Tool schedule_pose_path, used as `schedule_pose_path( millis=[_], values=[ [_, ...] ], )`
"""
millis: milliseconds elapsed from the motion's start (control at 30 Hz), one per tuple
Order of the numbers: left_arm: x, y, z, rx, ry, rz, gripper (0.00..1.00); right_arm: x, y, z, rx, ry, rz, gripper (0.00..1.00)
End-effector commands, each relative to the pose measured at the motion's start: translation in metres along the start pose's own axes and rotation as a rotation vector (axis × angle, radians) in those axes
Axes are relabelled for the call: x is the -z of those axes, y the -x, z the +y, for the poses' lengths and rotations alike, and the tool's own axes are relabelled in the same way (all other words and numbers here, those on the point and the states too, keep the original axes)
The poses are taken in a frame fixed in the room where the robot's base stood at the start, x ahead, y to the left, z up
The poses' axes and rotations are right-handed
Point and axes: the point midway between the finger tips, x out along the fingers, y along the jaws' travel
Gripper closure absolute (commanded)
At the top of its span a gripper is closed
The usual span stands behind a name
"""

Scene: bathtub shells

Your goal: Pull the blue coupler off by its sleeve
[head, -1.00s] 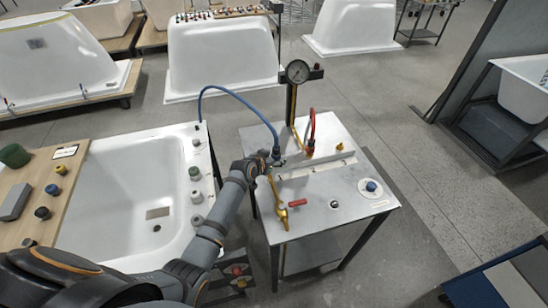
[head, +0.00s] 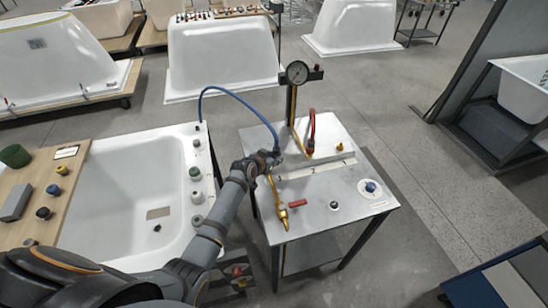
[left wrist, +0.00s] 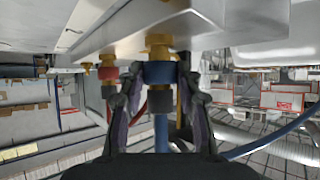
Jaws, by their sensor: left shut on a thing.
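The blue coupler (left wrist: 160,72) shows in the left wrist view as a blue sleeve with a dark lower part, with the blue hose (left wrist: 161,130) running from it. A brass fitting (left wrist: 160,42) meets its upper end, with no clear gap between them. My left gripper (left wrist: 158,84) is shut on the coupler, one finger on each side of the sleeve. In the head view my left gripper (head: 268,158) is at the left side of the metal bench (head: 315,220) and mostly hides the coupler. My right gripper is in neither view.
A red coupler (left wrist: 108,72) with a red hose (head: 311,125) is close by. A pressure gauge (head: 297,72) stands on a post behind. A white bathtub (head: 150,185) stands at left.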

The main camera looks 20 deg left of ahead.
Motion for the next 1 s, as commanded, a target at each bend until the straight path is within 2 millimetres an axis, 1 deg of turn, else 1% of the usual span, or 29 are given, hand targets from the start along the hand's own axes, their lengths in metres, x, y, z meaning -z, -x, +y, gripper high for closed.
schedule_pose_path(
  millis=[33,1000],
  values=[
    [0.005,0.002,0.000,0.000,0.000,0.002,1.00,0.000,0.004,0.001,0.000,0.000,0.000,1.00],
    [0.033,0.021,0.000,0.000,0.000,0.002,1.00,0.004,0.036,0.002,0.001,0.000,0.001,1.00]
  ],
)
